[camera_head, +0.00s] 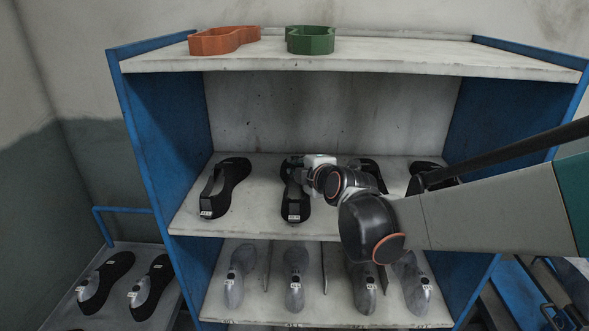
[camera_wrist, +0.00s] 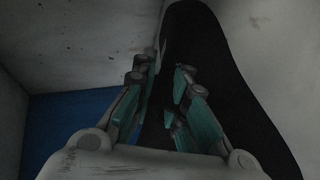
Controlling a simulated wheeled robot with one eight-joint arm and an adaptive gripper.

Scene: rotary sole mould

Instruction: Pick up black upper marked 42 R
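Several black uppers on flat soles lie in a row on the middle shelf, each with a small white tag too small to read. One upper (camera_head: 211,204) is at the left. A second upper (camera_head: 295,208) is right of it, with my gripper (camera_head: 304,163) at its far end. Two more are at the right, partly hidden by my arm. Which one is 42 R I cannot tell. In the wrist view my gripper (camera_wrist: 164,82) has its fingers apart over a large dark upper (camera_wrist: 235,95). No grasp shows, and contact is too dark to judge.
The shelf unit (camera_head: 160,140) has blue side walls. An orange mould ring (camera_head: 222,40) and a green one (camera_head: 310,40) stand on its top. Grey lasts (camera_head: 294,280) lie on the lower shelf between thin dividers. More soles (camera_head: 103,281) lie on a low rack at the left.

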